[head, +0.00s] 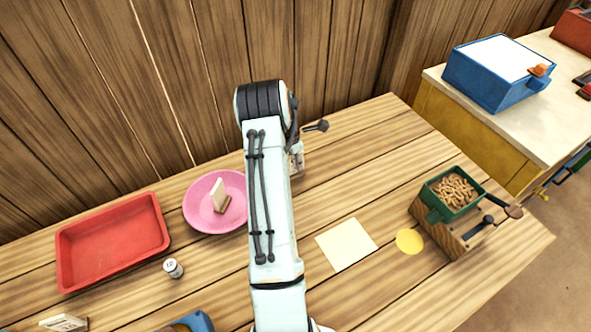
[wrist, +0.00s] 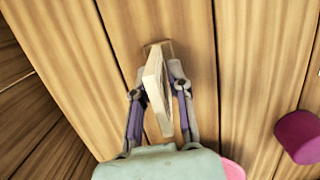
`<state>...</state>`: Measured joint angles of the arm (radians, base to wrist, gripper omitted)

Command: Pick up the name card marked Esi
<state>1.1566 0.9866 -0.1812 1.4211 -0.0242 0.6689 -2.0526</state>
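A pale name card (wrist: 158,95) on a small wooden foot stands between the two fingers of my gripper (wrist: 159,78) in the wrist view. The fingers lie close along both sides of the card; I cannot tell whether they press on it. Its writing is not readable. In the head view my arm hides most of this spot, and only a pale piece beside my gripper (head: 297,158) shows. A second card (head: 218,194) stands on the pink plate (head: 193,209). A third card (head: 64,322) is at the bottom left edge. I cannot read a name on either.
A red tray (head: 112,243) and a small white canister (head: 173,268) are on the left of the table. A cream sheet (head: 347,244), a yellow disc (head: 410,241) and a green hopper box (head: 452,192) are on the right. A wooden wall stands behind.

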